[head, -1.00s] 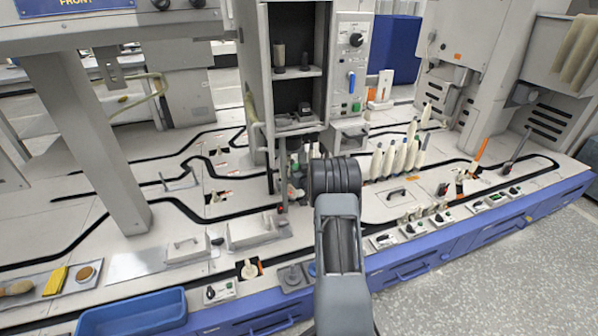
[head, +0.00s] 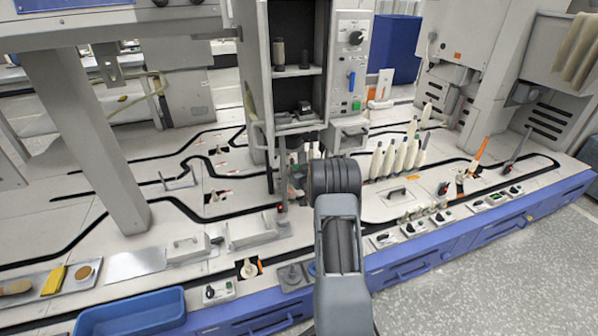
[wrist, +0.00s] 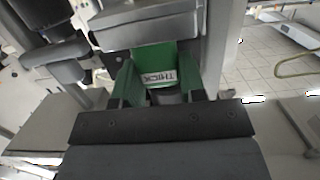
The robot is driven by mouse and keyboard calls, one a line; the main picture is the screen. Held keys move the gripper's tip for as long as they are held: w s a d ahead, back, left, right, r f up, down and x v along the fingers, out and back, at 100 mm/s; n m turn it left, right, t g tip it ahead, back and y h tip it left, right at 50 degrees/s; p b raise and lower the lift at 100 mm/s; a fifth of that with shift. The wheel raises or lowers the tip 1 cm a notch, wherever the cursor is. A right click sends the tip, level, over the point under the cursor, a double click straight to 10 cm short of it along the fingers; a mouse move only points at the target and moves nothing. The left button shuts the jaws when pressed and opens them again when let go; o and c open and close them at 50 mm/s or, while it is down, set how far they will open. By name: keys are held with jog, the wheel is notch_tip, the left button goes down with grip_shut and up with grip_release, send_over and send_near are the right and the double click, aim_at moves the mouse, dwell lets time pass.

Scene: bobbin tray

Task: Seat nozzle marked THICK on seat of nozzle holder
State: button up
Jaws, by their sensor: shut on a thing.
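The nozzle marked THICK (wrist: 155,54) is a green block with a white label, which reads upside down in the wrist view. My gripper (wrist: 160,88) is shut on it, with a finger at each side. A grey part (wrist: 150,24), which looks like the nozzle holder, lies just beyond the green block in the wrist view. I cannot tell whether the block touches it or is seated. In the head view my own arm hides the gripper and most of the work spot.
A grey cabinet with shelves (head: 297,72) and a control panel (head: 351,65) stands just behind my arm. Several cream bobbins (head: 388,160) stand to its right. A blue tray (head: 130,312) lies at the front left. A grey post (head: 95,150) rises at the left.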

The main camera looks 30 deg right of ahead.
jog(key=shift+f+b, duration=0.4)
jog(key=shift+f, duration=0.15)
jog(key=o, duration=1)
jog(key=p+v, duration=0.4)
jog(key=v, duration=0.9)
jog(key=shift+s, duration=0.35)
